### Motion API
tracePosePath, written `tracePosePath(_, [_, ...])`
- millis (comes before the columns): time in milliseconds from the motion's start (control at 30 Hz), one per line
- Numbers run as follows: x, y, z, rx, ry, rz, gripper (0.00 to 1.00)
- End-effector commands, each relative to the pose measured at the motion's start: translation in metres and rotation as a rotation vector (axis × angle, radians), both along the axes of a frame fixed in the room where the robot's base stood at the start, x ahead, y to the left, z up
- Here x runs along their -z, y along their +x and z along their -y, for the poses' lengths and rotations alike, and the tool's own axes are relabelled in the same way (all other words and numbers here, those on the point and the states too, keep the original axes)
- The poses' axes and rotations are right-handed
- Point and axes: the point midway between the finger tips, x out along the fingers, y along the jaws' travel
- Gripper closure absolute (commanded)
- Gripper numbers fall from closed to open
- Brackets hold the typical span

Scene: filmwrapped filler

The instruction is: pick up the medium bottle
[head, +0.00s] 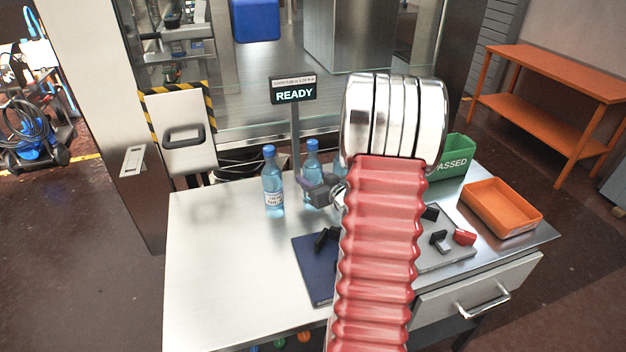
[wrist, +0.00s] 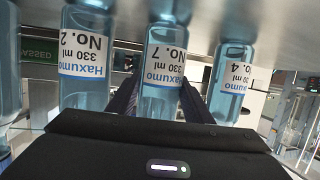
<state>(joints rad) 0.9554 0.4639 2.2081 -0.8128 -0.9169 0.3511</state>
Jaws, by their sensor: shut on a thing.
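Several clear blue bottles with blue caps stand in a row on the steel table. In the wrist view, which is upside down, the bottle labelled No. 7 (wrist: 165,60) is in the middle, between the No. 2 bottle (wrist: 86,60) and the No. 4 bottle (wrist: 232,78). My gripper (wrist: 158,98) is shut on the No. 7 bottle, a finger on each side. In the head view, my gripper (head: 322,190) is at the middle bottle (head: 312,166), beside the left bottle (head: 272,182). My arm hides part of the row.
A READY sign (head: 294,93) stands behind the bottles. A dark blue mat (head: 312,285) with black pieces lies in front. A green PASSED bin (head: 456,152) and an orange tray (head: 502,208) are at the right. The table's left part (head: 215,270) is clear.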

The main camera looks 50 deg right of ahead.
Motion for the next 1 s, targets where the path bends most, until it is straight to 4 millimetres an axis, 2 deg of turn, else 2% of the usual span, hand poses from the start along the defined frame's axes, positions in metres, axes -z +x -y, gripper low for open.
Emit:
tracePosePath(133, [0.000, 0.000, 0.000, 0.000, 0.000, 0.000, 0.89])
tracePosePath(400, [-0.002, 0.000, 0.000, 0.000, -0.002, 0.002, 0.89])
tracePosePath(567, [-0.010, 0.001, 0.000, -0.001, -0.004, 0.002, 0.89])
tracePosePath(767, [-0.033, 0.001, 0.000, -0.001, -0.005, 0.004, 0.89])
tracePosePath(1000, [-0.071, 0.001, 0.000, -0.001, -0.005, 0.004, 0.89])
